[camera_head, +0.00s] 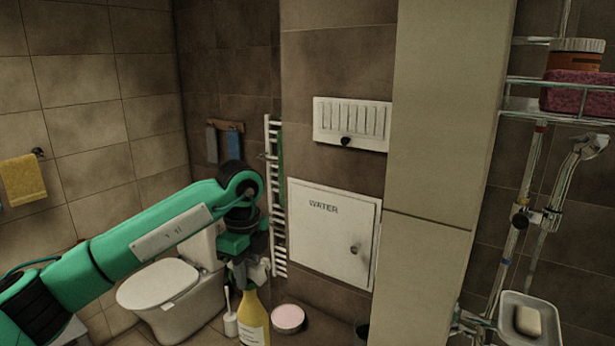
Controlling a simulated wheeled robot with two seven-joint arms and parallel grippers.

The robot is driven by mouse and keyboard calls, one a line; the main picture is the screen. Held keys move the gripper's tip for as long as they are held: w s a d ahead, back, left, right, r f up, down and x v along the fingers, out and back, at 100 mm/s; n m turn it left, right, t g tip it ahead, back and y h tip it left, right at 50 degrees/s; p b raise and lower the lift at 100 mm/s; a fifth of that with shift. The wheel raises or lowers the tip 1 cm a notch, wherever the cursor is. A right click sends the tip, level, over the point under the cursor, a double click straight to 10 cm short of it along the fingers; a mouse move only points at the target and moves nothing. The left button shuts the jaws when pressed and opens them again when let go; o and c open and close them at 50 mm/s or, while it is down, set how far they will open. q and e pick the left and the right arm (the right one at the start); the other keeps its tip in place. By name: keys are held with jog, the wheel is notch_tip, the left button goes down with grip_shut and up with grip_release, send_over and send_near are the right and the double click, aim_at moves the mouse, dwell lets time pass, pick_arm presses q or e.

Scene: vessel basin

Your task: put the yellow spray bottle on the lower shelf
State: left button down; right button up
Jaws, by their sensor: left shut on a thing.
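The yellow spray bottle (252,322) is in the lower middle of the head view, upright, with its lower end cut off by the bottom edge. My left gripper (246,275) is shut on its pale top and points down from the green arm. The gripper covers most of the bottle's head. No lower shelf can be told for sure. A wire shelf (530,104) at the upper right holds an orange-brown jar and a pink sponge-like block. My right gripper is not in view.
A beige wall column (432,130) stands between my left arm and the shower corner. A soap dish (526,320) and shower pipes are at the right. A toilet (172,290), a toilet brush (230,318) and a round pink-topped container (288,318) are behind the arm.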

pick_arm(q)
jog(key=w+a+n, duration=0.2)
jog(key=a, duration=0.8)
jog(key=s+d+f+n, duration=0.7)
jog(key=s+f+n, duration=0.15)
jog(key=s, duration=0.25)
jog(key=s+d+f+n, duration=0.7)
jog(key=s+f+n, duration=0.1)
jog(key=s+n, duration=0.25)
jog(key=w+a+f+n, duration=0.1)
jog(key=a+f+n, duration=0.1)
jog(key=a, duration=1.1)
jog(key=shift+w+a+f+b, duration=0.15)
jog(key=shift+w+f+b, duration=0.15)
jog(key=shift+f+b, duration=0.1)
